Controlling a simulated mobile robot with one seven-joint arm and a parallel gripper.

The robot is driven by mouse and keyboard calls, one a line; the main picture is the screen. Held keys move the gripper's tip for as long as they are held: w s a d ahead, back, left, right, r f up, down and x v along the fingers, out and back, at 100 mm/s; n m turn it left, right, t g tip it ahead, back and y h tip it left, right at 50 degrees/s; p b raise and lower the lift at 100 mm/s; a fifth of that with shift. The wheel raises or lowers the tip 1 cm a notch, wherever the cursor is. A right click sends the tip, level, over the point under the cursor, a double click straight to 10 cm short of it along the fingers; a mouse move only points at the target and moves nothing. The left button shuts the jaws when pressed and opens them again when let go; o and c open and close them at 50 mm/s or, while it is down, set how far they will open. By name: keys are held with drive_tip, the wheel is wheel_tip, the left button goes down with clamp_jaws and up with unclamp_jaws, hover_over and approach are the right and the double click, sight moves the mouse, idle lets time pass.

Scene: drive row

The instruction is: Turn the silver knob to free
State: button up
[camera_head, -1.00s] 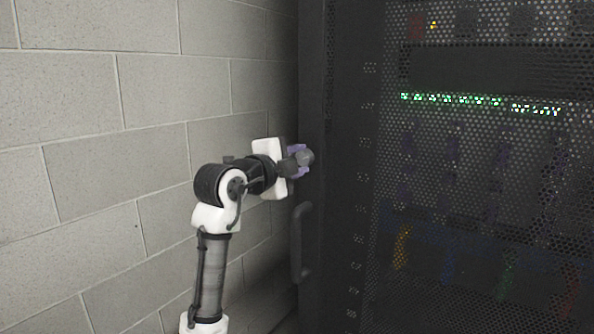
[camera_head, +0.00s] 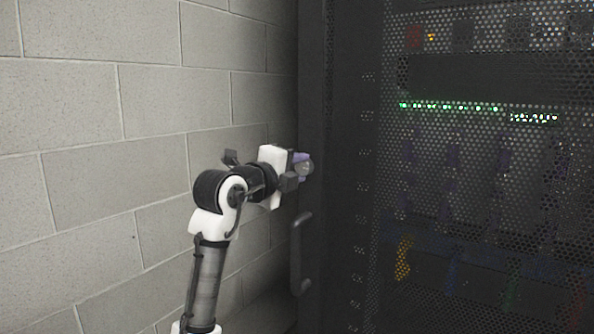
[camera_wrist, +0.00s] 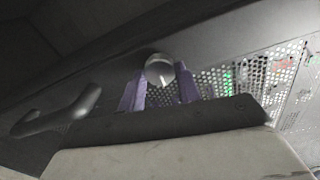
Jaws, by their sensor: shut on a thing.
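The silver knob (camera_wrist: 159,70) is on the dark door frame of the rack. It is round, with a pale pointer mark on its face, and also shows in the head view (camera_head: 306,168). My gripper (camera_wrist: 160,88) has its two purple fingers on either side of the knob, shut on it. In the head view my gripper (camera_head: 302,166) reaches the knob from the left, and one finger partly covers it. I cannot read any label around the knob.
A dark door handle (camera_head: 301,253) stands out below the knob; it also shows at left in the wrist view (camera_wrist: 58,112). The perforated rack door (camera_head: 480,180) fills the right side. A block wall (camera_head: 90,130) stands close behind my arm at left.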

drive_tip(key=o, duration=1)
drive_tip(key=shift+c, duration=0.2)
drive_tip(key=b+v, duration=0.2)
drive_tip(key=v, duration=1.1)
drive_tip(key=shift+s+a, duration=0.25)
drive_tip(key=shift+s, duration=0.1)
